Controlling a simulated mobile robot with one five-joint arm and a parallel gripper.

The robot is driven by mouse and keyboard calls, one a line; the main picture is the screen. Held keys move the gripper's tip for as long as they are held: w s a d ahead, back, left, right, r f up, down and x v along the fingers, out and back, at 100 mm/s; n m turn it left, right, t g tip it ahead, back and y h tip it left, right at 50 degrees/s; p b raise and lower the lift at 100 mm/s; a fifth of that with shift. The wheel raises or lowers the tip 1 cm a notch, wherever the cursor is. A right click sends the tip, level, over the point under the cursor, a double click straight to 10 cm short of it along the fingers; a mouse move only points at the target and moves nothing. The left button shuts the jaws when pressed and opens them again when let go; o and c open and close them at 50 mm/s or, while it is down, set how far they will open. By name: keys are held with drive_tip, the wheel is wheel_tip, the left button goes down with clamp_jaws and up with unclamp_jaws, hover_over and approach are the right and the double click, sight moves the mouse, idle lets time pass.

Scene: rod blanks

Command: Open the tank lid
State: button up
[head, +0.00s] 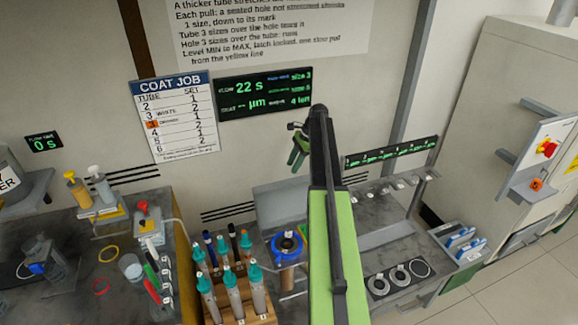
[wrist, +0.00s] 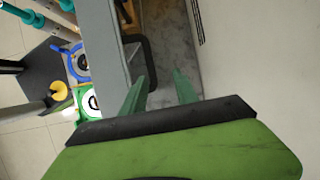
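A flat grey panel (head: 283,207), which looks like the tank lid, stands raised or tilted behind the blue ring in the head view. I cannot tell its exact angle. In the wrist view a grey slab (wrist: 112,40), apparently the same panel, has a black bar handle (wrist: 150,62) on its wall side. My gripper (head: 298,163) hangs near the back wall, above the panel. In the wrist view the two green fingers (wrist: 160,76) are apart with nothing between them. The handle's end is close to the left finger; contact is unclear. My arm hides part of the panel's right side.
A blue ring fitting (head: 287,246) is in front of the panel. A wooden rack (head: 238,302) of teal-capped tubes stands left of it. Black rings (head: 400,275) lie at the right. The back wall (wrist: 240,60) is close beside my gripper.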

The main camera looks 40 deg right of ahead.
drive_tip(key=p+v, duration=0.7)
drive_tip(key=v, duration=0.3)
drive_tip(key=shift+p, duration=0.35)
drive_tip(key=shift+s+r, duration=0.1)
drive_tip(key=shift+r, duration=0.05)
